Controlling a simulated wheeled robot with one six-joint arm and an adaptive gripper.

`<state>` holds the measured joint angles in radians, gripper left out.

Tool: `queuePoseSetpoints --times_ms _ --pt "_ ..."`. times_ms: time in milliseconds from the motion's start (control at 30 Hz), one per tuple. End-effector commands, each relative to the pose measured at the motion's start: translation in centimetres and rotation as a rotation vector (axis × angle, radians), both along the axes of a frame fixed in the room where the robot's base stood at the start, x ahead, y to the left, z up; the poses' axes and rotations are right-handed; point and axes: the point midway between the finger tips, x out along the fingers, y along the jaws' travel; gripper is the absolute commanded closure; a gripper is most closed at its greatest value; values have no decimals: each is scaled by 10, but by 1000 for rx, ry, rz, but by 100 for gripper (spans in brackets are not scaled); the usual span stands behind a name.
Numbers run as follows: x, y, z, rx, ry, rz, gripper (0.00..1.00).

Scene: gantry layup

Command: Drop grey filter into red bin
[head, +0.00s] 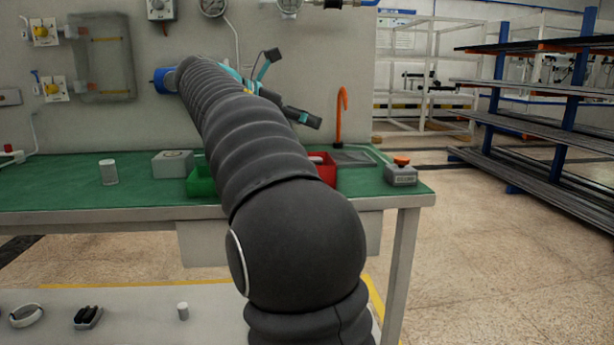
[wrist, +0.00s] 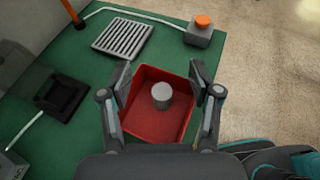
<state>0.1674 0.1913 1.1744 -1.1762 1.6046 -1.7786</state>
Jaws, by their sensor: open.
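The red bin (wrist: 178,126) stands on the green bench top, in the middle of the wrist view. A small grey cylinder, which looks like the grey filter (wrist: 162,95), shows inside its outline, clear of both fingers. I cannot tell whether it rests on the bin floor. My gripper (wrist: 161,75) is open, with a finger at each side over the bin. In the head view my arm hides most of the red bin (head: 327,172), and a pale thing shows at its rim.
A green bin (head: 201,182), a grey box (head: 173,163) and a pale cylinder (head: 108,172) stand left of my arm. A grey box with an orange top (head: 401,172), an orange hook stand (head: 341,115) and a slatted tray (wrist: 123,38) are near the red bin.

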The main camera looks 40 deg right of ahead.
Motion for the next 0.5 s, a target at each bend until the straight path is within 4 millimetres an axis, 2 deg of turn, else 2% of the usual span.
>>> queuePoseSetpoints --times_ms 100,300,500 --pt "4 24 10 -1 -1 4 37" --pt "8 58 24 0 0 3 37" --pt "10 78 33 -1 0 1 37"
